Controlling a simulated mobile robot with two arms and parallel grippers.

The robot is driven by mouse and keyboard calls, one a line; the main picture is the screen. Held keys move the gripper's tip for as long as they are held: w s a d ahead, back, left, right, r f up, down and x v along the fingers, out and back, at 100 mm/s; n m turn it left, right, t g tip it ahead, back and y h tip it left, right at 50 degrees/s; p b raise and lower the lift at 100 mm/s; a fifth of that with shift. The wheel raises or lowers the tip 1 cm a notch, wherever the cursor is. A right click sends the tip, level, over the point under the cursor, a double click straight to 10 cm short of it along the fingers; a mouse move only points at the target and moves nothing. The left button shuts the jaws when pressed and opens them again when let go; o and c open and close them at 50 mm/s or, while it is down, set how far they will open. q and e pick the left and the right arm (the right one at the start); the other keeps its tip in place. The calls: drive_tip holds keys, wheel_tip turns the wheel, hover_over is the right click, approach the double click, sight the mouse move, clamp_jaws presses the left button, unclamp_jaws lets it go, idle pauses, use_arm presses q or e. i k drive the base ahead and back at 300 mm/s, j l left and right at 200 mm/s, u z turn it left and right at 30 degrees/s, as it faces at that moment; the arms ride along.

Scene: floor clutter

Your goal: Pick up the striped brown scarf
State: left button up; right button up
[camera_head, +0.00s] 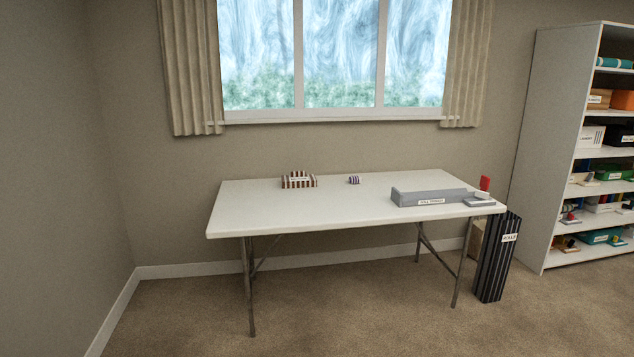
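A brown-and-white striped thing (299,181) sits on the left back part of the white table (270,213). It is low and blocky with a pale patch like a label on it; I cannot tell whether it is a folded scarf or a box. A small rolled thing with dark and white stripes (354,180) lies to its right, apart from it; its exact colour is too small to tell. Neither of my grippers is in view.
A grey labelled tray (430,199), a small grey item (479,202) and a red item (485,184) are at the table's right end. A tall dark striped bin (495,260) stands beside it. A loaded shelf (560,150) is at right. Carpet (350,310) in front is clear.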

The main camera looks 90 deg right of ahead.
sight(296, 180)
drive_tip(key=z, duration=2.7)
drive_tip(key=u, duration=2.8)
drive_tip(key=l+z, duration=0.15)
drive_tip(key=z, duration=0.4)
drive_tip(key=i+l+z, duration=0.15)
drive_tip(key=l, duration=0.25)
drive_tip(key=l+z, duration=0.2)
drive_tip(key=l, duration=0.25)
drive_tip(key=i+l+z, duration=0.15)
drive_tip(key=l, duration=0.2)
drive_tip(key=i+l+z, duration=0.2)
drive_tip(key=l, duration=0.15)
